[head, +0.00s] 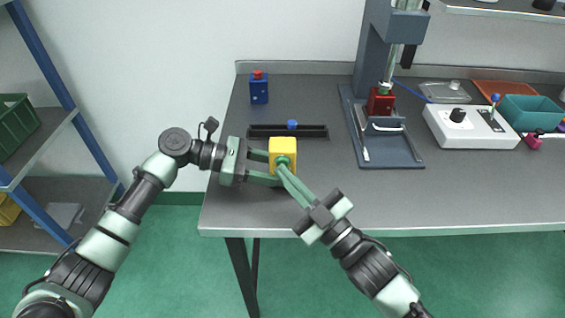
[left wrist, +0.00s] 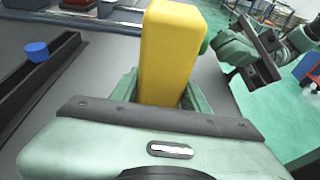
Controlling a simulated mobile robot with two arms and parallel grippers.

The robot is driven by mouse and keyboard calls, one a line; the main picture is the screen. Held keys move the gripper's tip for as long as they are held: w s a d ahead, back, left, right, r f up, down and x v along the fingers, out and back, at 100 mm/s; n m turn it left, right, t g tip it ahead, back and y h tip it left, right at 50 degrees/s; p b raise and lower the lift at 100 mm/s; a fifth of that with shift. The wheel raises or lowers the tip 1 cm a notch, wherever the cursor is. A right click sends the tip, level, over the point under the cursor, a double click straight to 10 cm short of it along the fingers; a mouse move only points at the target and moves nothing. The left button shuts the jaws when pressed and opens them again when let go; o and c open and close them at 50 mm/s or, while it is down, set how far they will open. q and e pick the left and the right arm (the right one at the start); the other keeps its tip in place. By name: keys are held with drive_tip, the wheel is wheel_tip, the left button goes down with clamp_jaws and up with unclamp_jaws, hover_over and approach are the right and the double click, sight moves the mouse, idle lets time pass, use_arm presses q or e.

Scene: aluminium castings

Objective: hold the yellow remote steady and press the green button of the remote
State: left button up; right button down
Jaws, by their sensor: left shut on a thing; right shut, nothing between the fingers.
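The yellow remote (head: 283,145) is a box near the left end of the grey table. My left gripper (head: 270,165) is shut on the remote from the left. In the left wrist view the yellow remote (left wrist: 170,55) stands up between the left fingers. My right gripper (head: 283,167) is shut with nothing between its fingers. Its fingertips are at the front face of the remote, where a bit of green shows. The green button is mostly hidden by the fingertips, and I cannot tell whether it is pressed in.
A dark rail with a blue knob (head: 292,124) lies behind the remote. A blue box with a red button (head: 259,88) stands at the back left. A grey press (head: 385,140) and a white control box (head: 470,127) stand to the right. The front middle of the table (head: 400,200) is clear.

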drive_tip(key=shift+r, duration=0.1)
drive_tip(key=shift+s, duration=2.65)
use_arm(q)
drive_tip(key=o, duration=1.1)
drive_tip(key=shift+c, duration=0.2)
